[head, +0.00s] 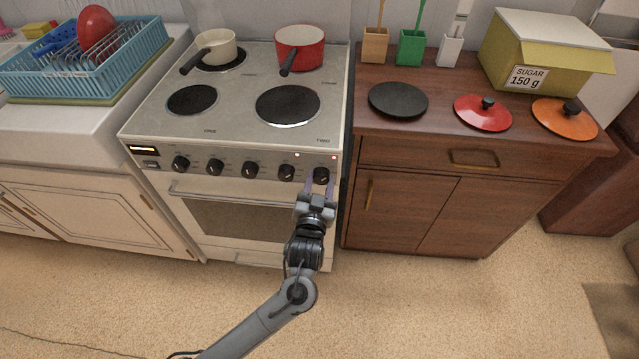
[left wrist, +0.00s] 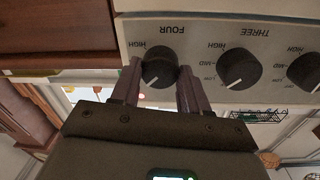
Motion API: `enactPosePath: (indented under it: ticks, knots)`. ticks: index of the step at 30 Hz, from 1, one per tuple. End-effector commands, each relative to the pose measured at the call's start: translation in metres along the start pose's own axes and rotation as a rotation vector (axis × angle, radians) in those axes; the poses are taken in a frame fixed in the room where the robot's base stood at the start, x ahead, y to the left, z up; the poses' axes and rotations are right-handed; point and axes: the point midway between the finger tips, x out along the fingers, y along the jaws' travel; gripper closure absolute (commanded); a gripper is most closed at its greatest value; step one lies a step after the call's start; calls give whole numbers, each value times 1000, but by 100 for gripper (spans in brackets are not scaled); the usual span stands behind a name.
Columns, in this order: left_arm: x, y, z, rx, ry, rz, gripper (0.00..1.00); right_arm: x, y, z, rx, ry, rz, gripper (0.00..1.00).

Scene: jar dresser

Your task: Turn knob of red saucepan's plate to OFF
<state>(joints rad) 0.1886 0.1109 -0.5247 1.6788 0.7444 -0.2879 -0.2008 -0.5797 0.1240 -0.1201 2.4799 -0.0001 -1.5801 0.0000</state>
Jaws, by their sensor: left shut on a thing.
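The red saucepan (head: 299,47) stands on the back right plate of the stove. The stove front carries a row of black knobs; the rightmost knob (head: 321,175) is labelled FOUR in the upside-down left wrist view (left wrist: 160,68). My left gripper (head: 319,187) has its purple fingers on either side of this knob and is shut on it; the fingers also show in the left wrist view (left wrist: 157,88). The knob's white mark points to the lower left in that view. My right gripper is not in view.
A cream saucepan (head: 215,47) stands on the back left plate. The neighbouring knob (head: 286,173) is close on the left. Two small red lights (head: 297,155) glow on the panel. The oven handle (head: 235,194) runs below the knobs, and a brown cabinet (head: 410,205) stands at the right.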

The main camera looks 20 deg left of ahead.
Motion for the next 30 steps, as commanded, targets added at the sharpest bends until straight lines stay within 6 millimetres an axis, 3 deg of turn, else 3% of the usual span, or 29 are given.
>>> enactPosePath:
  ticks: [11,30]
  knots:
    - [0,0,-1,-68,2,-1,86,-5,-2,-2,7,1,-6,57]
    - [0,0,0,-566,24,-6,86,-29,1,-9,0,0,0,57]
